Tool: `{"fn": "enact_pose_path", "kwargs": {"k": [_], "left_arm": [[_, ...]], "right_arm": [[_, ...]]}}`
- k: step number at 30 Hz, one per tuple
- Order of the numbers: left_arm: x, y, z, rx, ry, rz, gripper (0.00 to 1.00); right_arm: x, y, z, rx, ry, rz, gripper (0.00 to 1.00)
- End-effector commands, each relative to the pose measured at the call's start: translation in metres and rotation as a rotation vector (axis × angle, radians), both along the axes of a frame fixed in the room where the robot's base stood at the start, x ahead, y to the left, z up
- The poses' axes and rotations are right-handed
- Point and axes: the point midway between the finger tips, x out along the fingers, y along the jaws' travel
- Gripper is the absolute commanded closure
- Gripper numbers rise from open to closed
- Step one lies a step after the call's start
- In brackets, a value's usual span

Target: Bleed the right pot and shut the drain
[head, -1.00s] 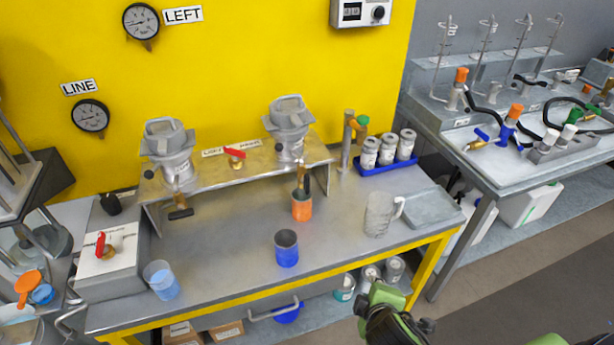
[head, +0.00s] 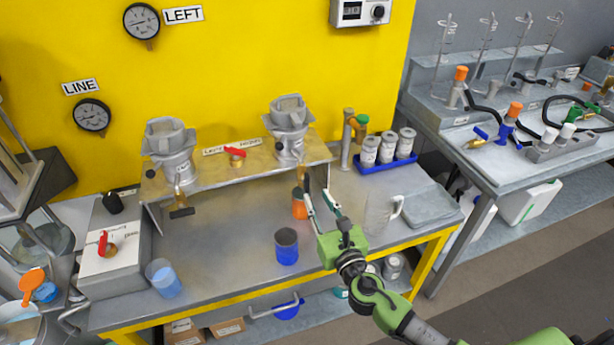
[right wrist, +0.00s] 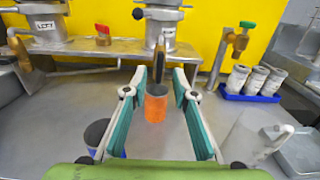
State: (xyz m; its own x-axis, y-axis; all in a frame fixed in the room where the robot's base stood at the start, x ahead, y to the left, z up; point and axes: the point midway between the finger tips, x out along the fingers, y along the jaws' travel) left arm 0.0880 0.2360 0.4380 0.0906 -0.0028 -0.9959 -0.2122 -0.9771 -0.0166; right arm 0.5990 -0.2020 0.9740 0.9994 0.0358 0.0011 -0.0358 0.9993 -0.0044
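The right pot (head: 288,130) is a grey metal vessel on the brass-coloured shelf. Its drain, a brass stem with a dark handle (right wrist: 152,72), hangs below it; the handle's exact setting is hard to tell. An orange cup (head: 299,206) stands on the bench under this drain and also shows in the right wrist view (right wrist: 156,105). My right gripper (head: 318,198) is open and empty, its fingers pointing towards the drain. In the right wrist view, drain and cup appear between the fingers (right wrist: 160,82), with no visible contact. My left gripper is out of view.
The left pot (head: 169,150) and a red-handled valve (head: 235,153) share the shelf. A blue cup (head: 287,247), a clear jug (head: 380,213) and a blue tray (head: 364,170) of canisters stand nearby. A red-handled box (head: 108,249) and a beaker (head: 164,278) are at left.

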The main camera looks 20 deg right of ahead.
Motion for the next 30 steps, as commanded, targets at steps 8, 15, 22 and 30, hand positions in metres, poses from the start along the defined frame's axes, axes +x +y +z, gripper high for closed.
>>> {"fn": "enact_pose_path", "kwargs": {"k": [8,15,22,30], "left_arm": [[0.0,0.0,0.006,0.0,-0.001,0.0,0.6],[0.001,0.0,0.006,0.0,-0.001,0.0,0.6],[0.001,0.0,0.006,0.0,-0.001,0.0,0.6],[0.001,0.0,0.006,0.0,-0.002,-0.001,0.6]], "right_arm": [[0.056,0.002,0.002,0.003,-0.001,-0.003,0.74],[0.085,0.003,0.0,0.004,0.0,-0.002,0.74],[0.093,0.003,0.0,0.005,0.001,-0.001,0.74],[0.093,0.003,0.0,0.005,0.001,-0.001,0.93]]}}
